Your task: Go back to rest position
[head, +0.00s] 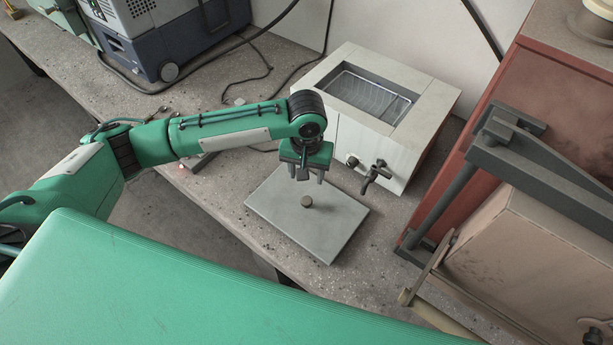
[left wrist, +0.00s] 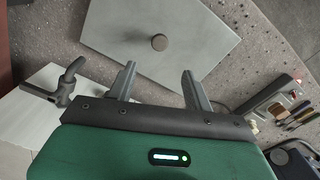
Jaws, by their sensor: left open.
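My left arm reaches in from the left in the head view. Its gripper (head: 305,174) points down above the back part of a grey plate (head: 335,222) on the bench. In the left wrist view the two fingers (left wrist: 160,82) are apart with nothing between them. A small dark round knob (head: 306,201) stands on the plate, close to the gripper but apart from it. The knob (left wrist: 159,42) and plate (left wrist: 200,20) also show beyond the fingertips in the left wrist view. My right gripper is in neither view.
A white water bath (head: 425,115) with a tap (head: 376,172) stands just behind the plate. A red-brown cabinet (head: 545,75) and a beige box (head: 530,250) fill the right. A blue-grey machine (head: 165,35) stands at the back left. Cables lie on the concrete bench (head: 215,90).

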